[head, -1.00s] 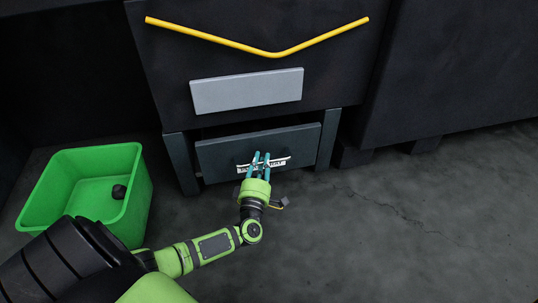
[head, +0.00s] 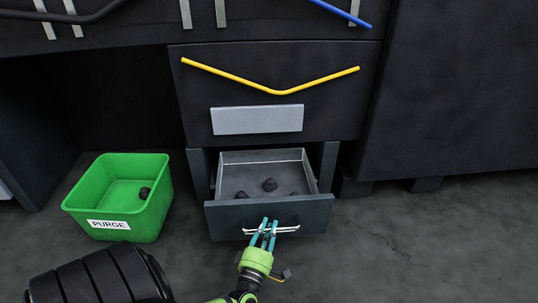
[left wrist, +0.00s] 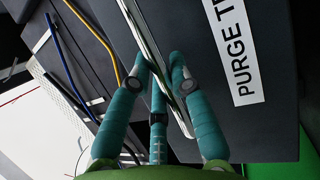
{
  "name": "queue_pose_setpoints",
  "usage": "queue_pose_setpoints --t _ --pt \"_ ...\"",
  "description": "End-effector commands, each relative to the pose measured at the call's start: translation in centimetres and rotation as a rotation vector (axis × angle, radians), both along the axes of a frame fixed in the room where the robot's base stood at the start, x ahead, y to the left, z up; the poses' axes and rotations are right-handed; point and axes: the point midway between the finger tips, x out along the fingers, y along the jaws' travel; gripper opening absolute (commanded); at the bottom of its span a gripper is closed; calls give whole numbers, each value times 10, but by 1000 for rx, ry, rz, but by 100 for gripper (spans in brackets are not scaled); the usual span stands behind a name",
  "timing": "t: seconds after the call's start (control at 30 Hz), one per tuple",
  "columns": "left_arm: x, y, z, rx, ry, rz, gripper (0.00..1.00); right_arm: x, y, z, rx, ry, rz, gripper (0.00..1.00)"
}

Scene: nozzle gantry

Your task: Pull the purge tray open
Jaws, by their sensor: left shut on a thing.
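The purge tray (head: 228,219) is a dark drawer low in the cabinet, pulled partly out toward me. Its light metal inside shows, with a few dark lumps (head: 270,185) on its floor. My left gripper (head: 265,229), with teal fingers, is shut on the tray's silver bar handle (head: 289,229) at the middle of its front. In the left wrist view the fingers (left wrist: 163,75) close around the handle (left wrist: 143,35), beside a white label reading "PURGE T..." (left wrist: 233,50), partly cut off. My right gripper is not in view.
A green bin (head: 118,209) labelled PURGE stands on the floor left of the tray, with a dark lump (head: 144,193) in it. A grey plate (head: 257,119) and a yellow bent bar (head: 277,91) are above. Floor to the right is clear.

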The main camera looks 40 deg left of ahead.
Motion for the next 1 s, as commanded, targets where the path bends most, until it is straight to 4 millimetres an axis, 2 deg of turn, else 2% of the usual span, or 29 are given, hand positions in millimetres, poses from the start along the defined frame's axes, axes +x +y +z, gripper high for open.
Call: queue_pose_setpoints --t 0.43,0.47,0.5,0.87,1.0 --pt "-1 -2 0 4 3 -4 0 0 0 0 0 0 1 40" --pt "-1 -2 0 4 3 -4 29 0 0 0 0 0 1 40" --pt "-1 -2 0 3 3 -3 45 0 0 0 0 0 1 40" --pt "-1 -2 1 1 1 -1 46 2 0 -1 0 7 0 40" --pt "-1 -2 9 0 0 -1 46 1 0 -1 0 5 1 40"
